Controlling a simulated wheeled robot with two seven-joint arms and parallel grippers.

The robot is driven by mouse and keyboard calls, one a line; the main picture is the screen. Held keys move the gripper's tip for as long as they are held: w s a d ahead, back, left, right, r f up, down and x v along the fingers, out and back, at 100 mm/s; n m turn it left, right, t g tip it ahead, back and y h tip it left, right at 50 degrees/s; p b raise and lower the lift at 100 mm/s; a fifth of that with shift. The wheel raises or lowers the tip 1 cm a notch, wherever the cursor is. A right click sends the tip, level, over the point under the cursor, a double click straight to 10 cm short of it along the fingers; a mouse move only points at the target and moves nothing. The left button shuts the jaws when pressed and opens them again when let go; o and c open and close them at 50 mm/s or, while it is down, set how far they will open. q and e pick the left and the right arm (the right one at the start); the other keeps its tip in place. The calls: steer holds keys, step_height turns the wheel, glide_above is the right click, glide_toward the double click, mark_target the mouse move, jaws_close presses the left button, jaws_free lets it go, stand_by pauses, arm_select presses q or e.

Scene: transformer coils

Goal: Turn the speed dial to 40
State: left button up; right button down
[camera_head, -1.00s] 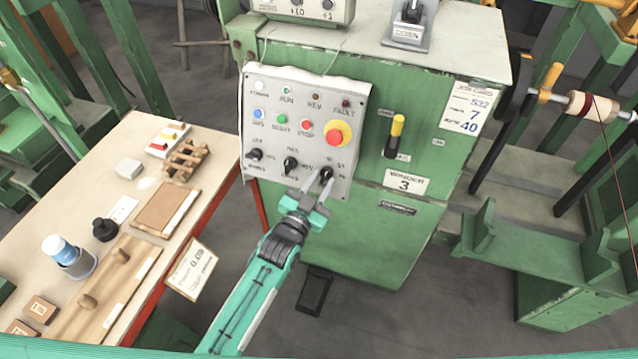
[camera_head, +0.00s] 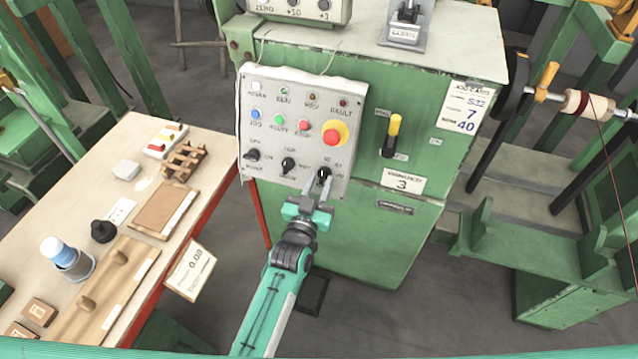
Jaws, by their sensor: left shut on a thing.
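The speed dial (camera_head: 323,174) is the black knob at the lower right of the grey control panel (camera_head: 262,93) on the green cabinet. My left gripper (camera_head: 318,184) reaches up from below and is shut on this dial, its fingers on either side of the knob. Small markings surround the dial, but the exact setting is too small to read. A job card (camera_head: 463,108) on the cabinet shows 7 and 40. My right gripper is not in view.
Two other black knobs (camera_head: 288,164) and (camera_head: 252,155) sit left of the dial. A red and yellow stop button (camera_head: 335,132) is above it. A yellow-topped lever (camera_head: 392,134) stands to the right. A workbench (camera_head: 30,236) with tools and blocks is at left.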

arm_select(q)
steer(key=o, duration=0.6)
steer(key=shift+s+a+f, duration=0.1)
steer(key=shift+s, duration=0.25)
steer(key=b+v, duration=0.3)
steer(key=v, duration=1)
